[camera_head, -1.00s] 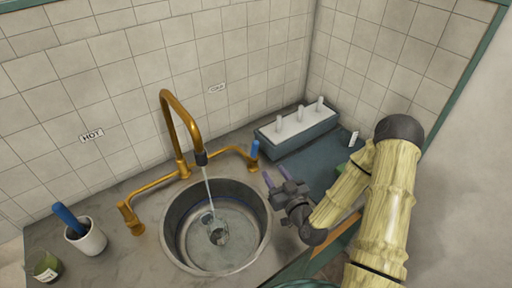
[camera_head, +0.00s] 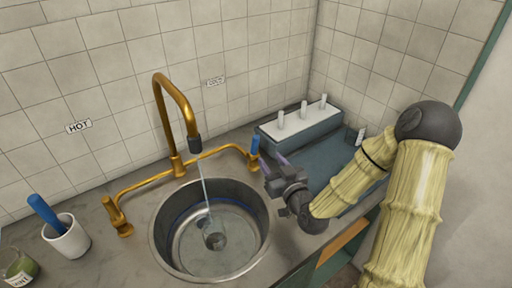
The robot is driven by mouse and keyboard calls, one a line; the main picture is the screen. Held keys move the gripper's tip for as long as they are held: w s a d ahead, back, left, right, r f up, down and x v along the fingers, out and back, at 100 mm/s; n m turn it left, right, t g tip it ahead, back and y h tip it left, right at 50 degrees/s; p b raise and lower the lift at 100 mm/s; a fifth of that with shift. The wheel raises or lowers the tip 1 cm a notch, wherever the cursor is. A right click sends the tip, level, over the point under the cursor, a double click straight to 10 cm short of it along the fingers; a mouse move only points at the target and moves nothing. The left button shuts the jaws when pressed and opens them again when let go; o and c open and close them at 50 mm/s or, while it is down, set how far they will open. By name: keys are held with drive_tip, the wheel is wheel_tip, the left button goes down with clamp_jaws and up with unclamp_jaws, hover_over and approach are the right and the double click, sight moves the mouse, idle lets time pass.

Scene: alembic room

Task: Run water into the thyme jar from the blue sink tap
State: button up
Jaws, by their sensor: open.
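The brass tap (camera_head: 177,105) arches over the round metal sink (camera_head: 165,255). A thin stream of water (camera_head: 205,188) falls from its dark nozzle into the sink, where shallow water lies around the drain. The blue tap handle (camera_head: 254,147) stands upright at the right end of the brass pipe. My gripper (camera_head: 266,170) is open and empty, with its purple-tipped fingers just below and right of that handle; I cannot tell whether they touch it. A green jar (camera_head: 18,268) stands at the lower left edge, partly cut off; its label is not clearly readable. No jar is clearly visible under the stream.
A white cup (camera_head: 68,238) with a blue-handled thing in it stands left of the sink. The other brass handle (camera_head: 118,217) is near it, below the HOT sign (camera_head: 78,126). A box with white pegs (camera_head: 300,127) stands at the back right, behind my arm.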

sight(258, 142)
drive_tip(key=shift+f+b, duration=0.2)
drive_tip(key=shift+b, duration=0.5)
drive_tip(key=p+x, duration=0.2)
drive_tip(key=x, duration=0.9)
drive_tip(key=shift+w+a+r, duration=0.15)
drive_tip(key=shift+w+r, duration=0.05)
drive_tip(key=shift+w, duration=0.2)
clamp_jaws()
